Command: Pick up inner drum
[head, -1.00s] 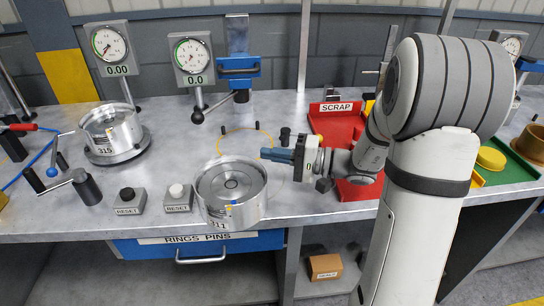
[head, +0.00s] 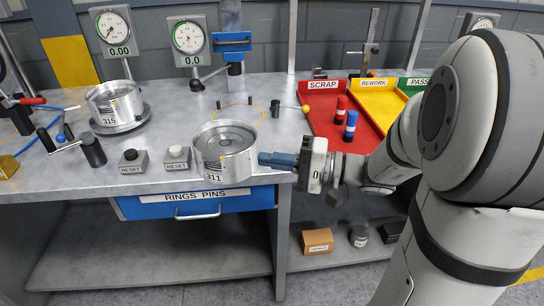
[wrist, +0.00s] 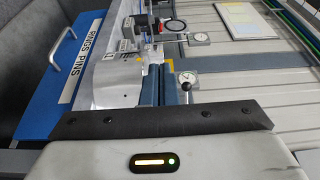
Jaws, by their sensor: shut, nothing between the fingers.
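Two silver, open-topped drums stand at the bench in the head view. Drum 311 (head: 211,167) is near the front edge, with a round inner part visible inside it. Drum 315 (head: 124,115) sits on a round base farther left. I cannot tell which one is the inner drum. My gripper (head: 264,158) points left, its blue fingers shut and empty, tips close to the right wall of drum 311. I cannot tell whether they touch it. In the wrist view the shut fingers (wrist: 154,72) lie beside a silver surface (wrist: 116,84), apparently drum 311.
Behind are dial gauges (head: 188,37) and a blue press (head: 231,42). The red scrap tray (head: 321,101) is at the back right, with red and blue pins (head: 350,125). A blue drawer (head: 150,207) lies below the front edge.

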